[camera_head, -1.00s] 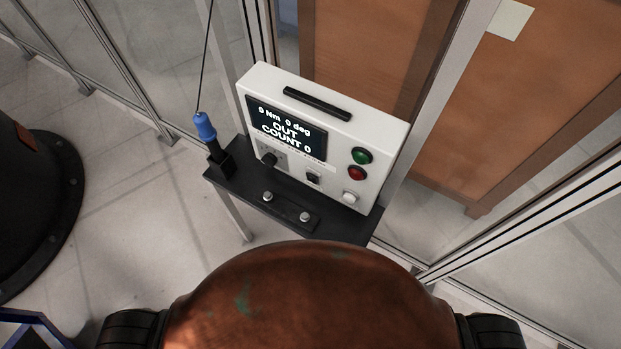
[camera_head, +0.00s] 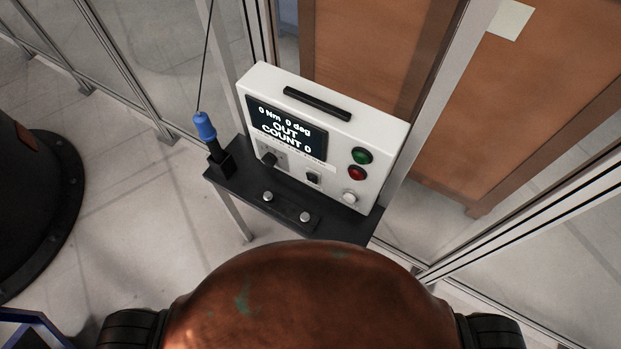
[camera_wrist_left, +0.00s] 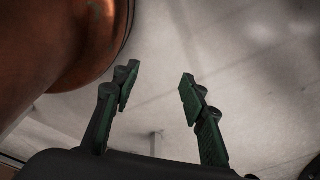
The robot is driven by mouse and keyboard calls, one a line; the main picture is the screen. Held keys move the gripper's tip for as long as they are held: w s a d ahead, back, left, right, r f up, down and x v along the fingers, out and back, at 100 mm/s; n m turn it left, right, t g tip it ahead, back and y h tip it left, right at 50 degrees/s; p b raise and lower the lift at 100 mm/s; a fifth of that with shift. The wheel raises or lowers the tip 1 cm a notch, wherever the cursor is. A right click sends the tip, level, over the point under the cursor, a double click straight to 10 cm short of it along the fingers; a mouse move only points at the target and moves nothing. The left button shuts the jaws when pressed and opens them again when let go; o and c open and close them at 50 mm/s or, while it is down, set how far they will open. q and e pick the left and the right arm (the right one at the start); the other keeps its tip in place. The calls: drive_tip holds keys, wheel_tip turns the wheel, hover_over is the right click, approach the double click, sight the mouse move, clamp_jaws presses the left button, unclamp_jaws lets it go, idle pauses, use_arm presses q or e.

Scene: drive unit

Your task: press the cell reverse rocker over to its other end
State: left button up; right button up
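The white control box (camera_head: 330,135) stands on a dark shelf in the head view. Its small black rocker (camera_head: 313,178) sits low on the front face, between a black knob (camera_head: 269,159) and a white button (camera_head: 350,198). Which end of the rocker is pressed is too small to tell. The display (camera_head: 286,129) reads 0 Nm, 0 deg, OUT, COUNT 0. My left gripper (camera_wrist_left: 158,86) shows in the left wrist view, open and empty over pale floor, apart from the box. My right gripper is in neither view.
A green button (camera_head: 362,156) and a red button (camera_head: 357,173) sit on the box's right side. A blue-topped tool (camera_head: 205,127) stands in a holder at the shelf's left end. Two silver studs are on the shelf (camera_head: 240,183). Framed glass panels (camera_head: 125,45) stand behind.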

use_arm(q)
drive_tip(key=shift+s, duration=0.1)
clamp_jaws()
idle(1.4)
